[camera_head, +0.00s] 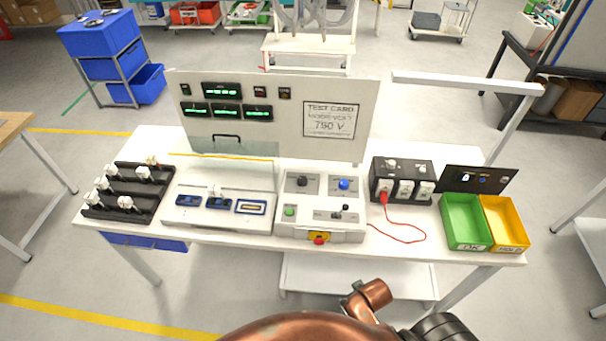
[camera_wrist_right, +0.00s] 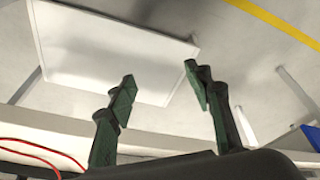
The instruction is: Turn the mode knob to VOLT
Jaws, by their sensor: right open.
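A grey-white control box (camera_head: 320,208) stands at the middle of the bench. Its top carries a black knob (camera_head: 303,181) and a blue knob (camera_head: 344,184); their labels are too small to read, so I cannot tell which is the mode knob. The test card (camera_head: 329,120) on the upright panel reads what looks like a mode line and "750 V" or "790 V". My right gripper (camera_wrist_right: 160,86) is open and empty in its wrist view, with the floor and a white shelf beyond the fingers. The knobs do not show there. My left gripper is out of view.
A green button (camera_head: 289,211), a small lever and a red-and-yellow stop button (camera_head: 319,237) sit on the same box. A red cable (camera_head: 410,240) loops from the black socket block (camera_head: 402,179). Green (camera_head: 465,244) and yellow bins stand at right, a connector rack (camera_head: 128,193) at left.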

